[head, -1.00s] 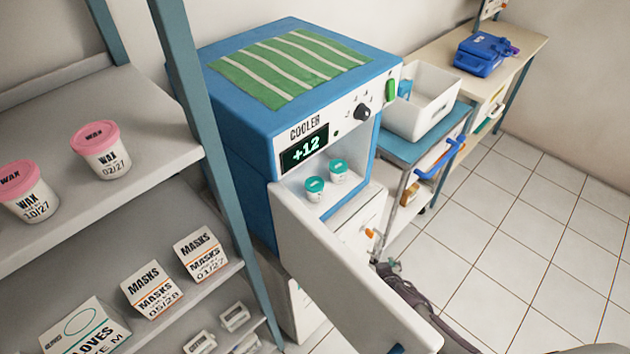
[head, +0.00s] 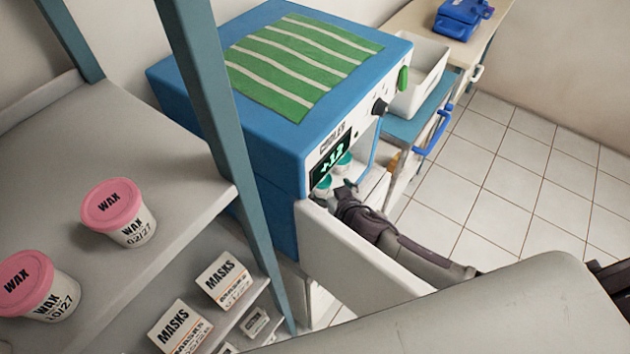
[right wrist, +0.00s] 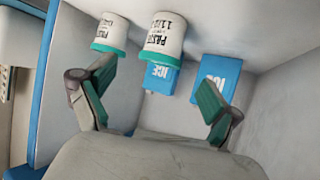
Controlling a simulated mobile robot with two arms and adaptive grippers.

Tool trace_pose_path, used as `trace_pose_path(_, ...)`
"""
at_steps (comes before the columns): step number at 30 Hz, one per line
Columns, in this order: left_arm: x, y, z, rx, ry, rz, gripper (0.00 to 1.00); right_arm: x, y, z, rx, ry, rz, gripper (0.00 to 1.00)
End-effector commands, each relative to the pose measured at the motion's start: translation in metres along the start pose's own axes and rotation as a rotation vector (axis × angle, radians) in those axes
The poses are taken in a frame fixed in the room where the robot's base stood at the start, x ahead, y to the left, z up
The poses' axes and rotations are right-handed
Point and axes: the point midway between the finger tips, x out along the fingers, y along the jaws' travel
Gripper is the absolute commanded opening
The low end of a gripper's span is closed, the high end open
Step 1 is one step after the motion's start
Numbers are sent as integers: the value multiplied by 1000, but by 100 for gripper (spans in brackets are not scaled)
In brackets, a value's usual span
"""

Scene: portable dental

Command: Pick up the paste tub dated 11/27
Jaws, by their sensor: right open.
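Two white paste tubs with teal lids stand inside the open cooler (head: 285,150). In the right wrist view, the larger-looking tub (right wrist: 163,35) reads "PAST" with a date starting "11/2", its end unclear. The other tub (right wrist: 110,32) is to its left, its date unreadable. In the head view they show as a back tub (head: 344,162) and a front tub (head: 323,184), partly hidden. My right gripper (head: 337,195) is open and empty at the cooler opening. In the wrist view its fingers (right wrist: 157,78) are spread just short of the tubs. My left gripper is out of view.
The cooler's open door (head: 350,262) stands beside my right arm. Blue ice packs (right wrist: 217,75) lie inside the cooler. Pink-lidded wax tubs (head: 118,215) and mask boxes (head: 222,278) are on the shelves at left. A white bin (head: 420,75) stands beyond the cooler.

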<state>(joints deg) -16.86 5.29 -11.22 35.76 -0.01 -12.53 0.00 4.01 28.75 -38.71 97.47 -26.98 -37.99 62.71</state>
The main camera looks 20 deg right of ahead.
Motion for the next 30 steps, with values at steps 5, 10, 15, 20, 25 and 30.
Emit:
trace_pose_path(5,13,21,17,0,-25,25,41,21,0,0,-1,2,0,91)
trace_pose_path(10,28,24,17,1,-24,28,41,47,-2,-2,-2,3,1,91)
trace_pose_path(15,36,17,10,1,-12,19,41,61,-2,-2,-1,0,0,91)
trace_pose_path(20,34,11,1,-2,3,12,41,61,-2,-4,0,-1,0,91)
trace_pose_path(25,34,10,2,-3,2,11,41,61,-2,-4,0,-1,0,76)
trace_pose_path(30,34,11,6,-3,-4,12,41,61,-2,-4,1,-1,0,47)
